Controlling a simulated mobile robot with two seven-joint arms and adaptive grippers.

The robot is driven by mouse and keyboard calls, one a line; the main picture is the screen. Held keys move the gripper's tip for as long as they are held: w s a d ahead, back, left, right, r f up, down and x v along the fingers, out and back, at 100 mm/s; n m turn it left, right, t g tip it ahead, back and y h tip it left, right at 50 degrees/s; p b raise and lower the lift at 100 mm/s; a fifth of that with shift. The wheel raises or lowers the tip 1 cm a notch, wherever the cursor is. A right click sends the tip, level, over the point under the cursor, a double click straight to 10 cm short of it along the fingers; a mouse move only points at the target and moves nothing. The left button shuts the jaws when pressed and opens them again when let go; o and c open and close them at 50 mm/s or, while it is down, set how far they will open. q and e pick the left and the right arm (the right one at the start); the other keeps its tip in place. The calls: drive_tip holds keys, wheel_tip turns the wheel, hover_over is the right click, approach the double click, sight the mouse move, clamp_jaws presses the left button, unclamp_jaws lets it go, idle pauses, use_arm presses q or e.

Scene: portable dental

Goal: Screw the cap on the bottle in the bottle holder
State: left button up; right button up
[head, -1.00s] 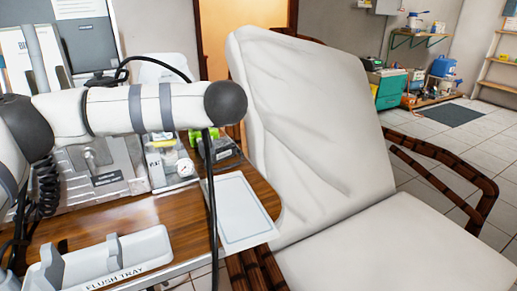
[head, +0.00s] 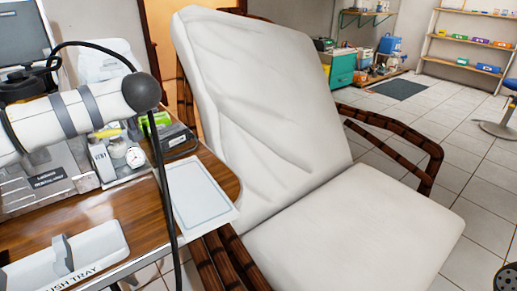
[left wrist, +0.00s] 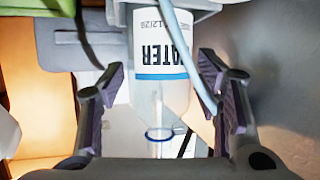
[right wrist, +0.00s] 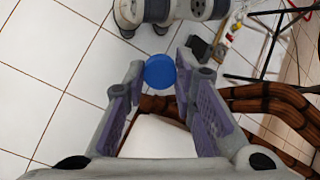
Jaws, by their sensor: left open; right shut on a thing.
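In the left wrist view, a clear bottle (left wrist: 160,100) with a white, blue-edged label reading "WATER" shows upside down in the picture. Its neck, with a blue ring (left wrist: 165,133), points toward my left gripper's palm, and no cap is on it. My left gripper (left wrist: 162,68) is open, with one finger on each side of the bottle and gaps between. In the right wrist view, my right gripper (right wrist: 161,66) is shut on a round blue cap (right wrist: 160,73) at its fingertips. Neither gripper nor the bottle can be made out in the head view.
A light blue hose (left wrist: 193,62) runs beside the bottle. A wooden-topped cart (head: 135,222) carries a flush tray (head: 75,258), a white sheet (head: 200,195) and dental equipment. A white reclining chair (head: 265,110) with brown arms stands to its right. Tiled floor is open beyond the chair.

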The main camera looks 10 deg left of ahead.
use_arm(q)
drive_tip(key=shift+x, duration=1.05)
use_arm(e)
drive_tip(key=shift+f, duration=0.25)
use_arm(q)
drive_tip(key=c, duration=1.1)
drive_tip(key=shift+r, duration=0.1)
